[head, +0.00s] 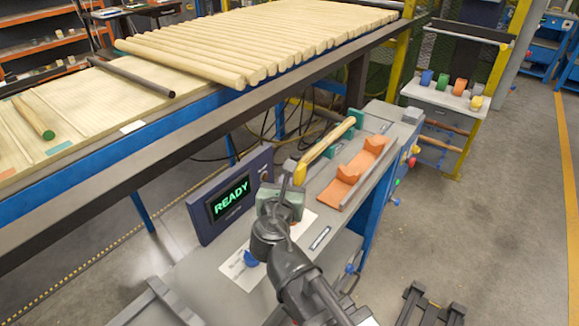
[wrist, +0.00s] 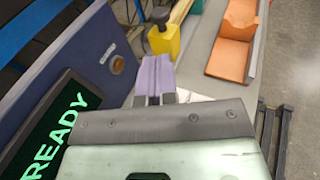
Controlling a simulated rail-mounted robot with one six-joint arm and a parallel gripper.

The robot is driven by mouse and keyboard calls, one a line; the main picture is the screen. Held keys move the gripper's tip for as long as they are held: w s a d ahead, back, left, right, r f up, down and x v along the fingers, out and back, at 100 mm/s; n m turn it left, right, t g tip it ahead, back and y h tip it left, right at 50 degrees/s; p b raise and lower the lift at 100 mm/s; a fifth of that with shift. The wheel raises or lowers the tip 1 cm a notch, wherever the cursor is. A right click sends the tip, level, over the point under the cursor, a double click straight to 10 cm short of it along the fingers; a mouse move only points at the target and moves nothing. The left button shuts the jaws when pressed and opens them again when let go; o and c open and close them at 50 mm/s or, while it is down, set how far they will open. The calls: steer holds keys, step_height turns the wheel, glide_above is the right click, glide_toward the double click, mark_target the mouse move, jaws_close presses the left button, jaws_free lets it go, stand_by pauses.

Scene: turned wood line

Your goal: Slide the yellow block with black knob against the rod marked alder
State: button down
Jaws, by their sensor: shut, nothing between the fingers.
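The yellow block (head: 300,173) is at the near end of a pale wooden rod (head: 330,143) on the grey bench. In the wrist view the yellow block (wrist: 165,42) stands upright, with its black knob (wrist: 160,15) on top. Part of the rod (wrist: 181,10) shows just beyond it. I cannot tell if block and rod touch, and no alder mark is readable. My gripper (head: 285,183) is shut and empty, on the near side of the block.
A dark blue panel (head: 207,226) with a READY screen stands left of my gripper. Orange V-shaped rests (head: 347,183) lie right of the rod, and a green block (head: 356,119) is at its far end. A table (head: 100,115) with many rods runs behind.

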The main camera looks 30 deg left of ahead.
steer(key=v, duration=0.4)
stand_by(0.6)
